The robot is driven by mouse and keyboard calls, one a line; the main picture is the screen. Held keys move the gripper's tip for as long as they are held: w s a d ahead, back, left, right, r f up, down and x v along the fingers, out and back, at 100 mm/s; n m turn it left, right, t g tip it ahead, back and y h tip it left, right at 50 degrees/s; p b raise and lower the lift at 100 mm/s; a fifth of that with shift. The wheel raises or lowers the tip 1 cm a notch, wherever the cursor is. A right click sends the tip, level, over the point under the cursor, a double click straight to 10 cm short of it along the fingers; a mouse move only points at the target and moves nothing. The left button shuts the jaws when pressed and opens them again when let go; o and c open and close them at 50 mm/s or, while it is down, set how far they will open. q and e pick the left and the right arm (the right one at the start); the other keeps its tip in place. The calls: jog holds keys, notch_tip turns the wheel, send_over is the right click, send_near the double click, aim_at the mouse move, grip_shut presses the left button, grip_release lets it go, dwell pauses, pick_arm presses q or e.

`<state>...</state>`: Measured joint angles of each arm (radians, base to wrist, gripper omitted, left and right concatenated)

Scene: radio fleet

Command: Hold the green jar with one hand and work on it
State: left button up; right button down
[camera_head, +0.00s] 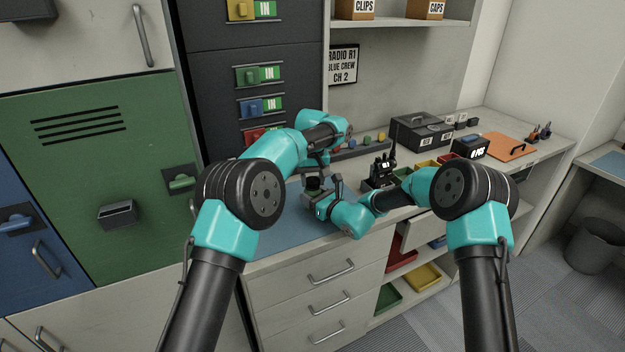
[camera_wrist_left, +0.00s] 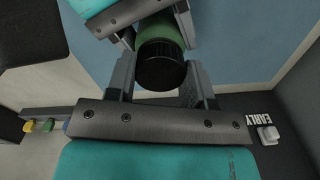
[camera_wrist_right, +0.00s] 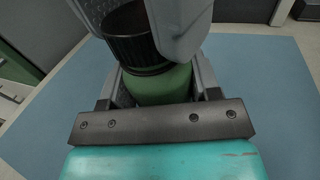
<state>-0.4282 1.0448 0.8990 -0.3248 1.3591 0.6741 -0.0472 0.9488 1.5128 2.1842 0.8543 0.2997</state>
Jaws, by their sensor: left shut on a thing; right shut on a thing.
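The green jar (camera_wrist_right: 165,84) stands between the fingers of my right gripper (camera_wrist_right: 160,88) in the right wrist view, gripped around its body. Its ribbed black lid (camera_wrist_left: 160,68) sits on top, between the fingers of my left gripper (camera_wrist_left: 159,82) in the left wrist view. The lid is on the jar; I cannot tell whether it is loose. In the head view, my left gripper (camera_head: 314,176) comes from above and my right gripper (camera_head: 324,199) from the right, meeting over the counter; the jar is mostly hidden there.
A blue mat (camera_head: 280,237) lies under the grippers. A black radio in a stand (camera_head: 380,170) is close to the right.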

pick_arm(q)
jog(key=n, duration=1.7)
jog(key=shift+r, duration=0.65)
jog(key=shift+r, duration=0.35)
jog(key=shift+r, duration=0.2)
